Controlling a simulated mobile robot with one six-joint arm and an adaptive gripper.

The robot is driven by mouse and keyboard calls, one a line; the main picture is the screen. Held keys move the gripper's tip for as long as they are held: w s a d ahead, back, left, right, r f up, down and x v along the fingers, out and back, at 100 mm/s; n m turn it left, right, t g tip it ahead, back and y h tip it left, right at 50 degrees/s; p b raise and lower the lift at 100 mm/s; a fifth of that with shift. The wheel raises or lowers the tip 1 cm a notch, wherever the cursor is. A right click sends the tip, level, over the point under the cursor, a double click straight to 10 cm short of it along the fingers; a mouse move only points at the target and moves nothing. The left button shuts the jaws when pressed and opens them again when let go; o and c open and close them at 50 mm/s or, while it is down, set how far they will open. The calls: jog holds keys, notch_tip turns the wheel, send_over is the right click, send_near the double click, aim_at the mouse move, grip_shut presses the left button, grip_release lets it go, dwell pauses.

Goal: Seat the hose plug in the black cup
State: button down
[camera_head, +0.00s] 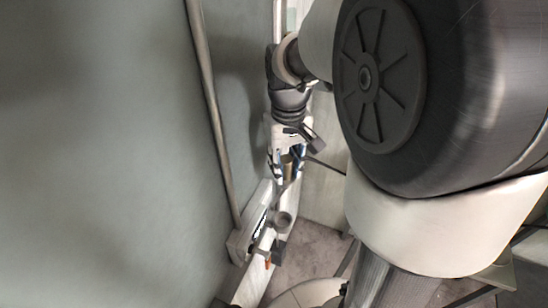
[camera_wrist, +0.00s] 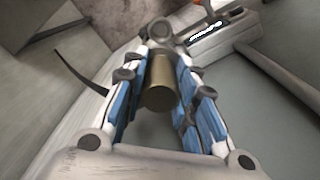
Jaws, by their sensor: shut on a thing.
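My gripper (camera_head: 287,176) hangs above a white fixture beside the large grey surface. In the wrist view its blue-padded fingers (camera_wrist: 161,58) stand on both sides of a brass-brown cylinder, which I take as the hose plug (camera_wrist: 161,92). It is held between the fingers and partly shows in the head view (camera_head: 289,168). A grey round cup-like part (camera_head: 284,219), perhaps the black cup, sits just below the fingertips in the head view. It also appears beyond the fingertips in the wrist view (camera_wrist: 161,30). Whether plug and cup touch is not clear.
The white fixture (camera_head: 254,262) carries a dark label and a small orange part (camera_head: 268,261). A long rod (camera_head: 212,110) runs along the large grey surface (camera_head: 100,150) at left. A thin black strand (camera_wrist: 80,73) lies left of my fingers. My arm covers the right side.

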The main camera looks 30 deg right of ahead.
aim_at(286, 159)
jog(key=shift+r+p, duration=1.75)
jog(key=shift+r, duration=0.45)
jog(key=shift+f, duration=0.1)
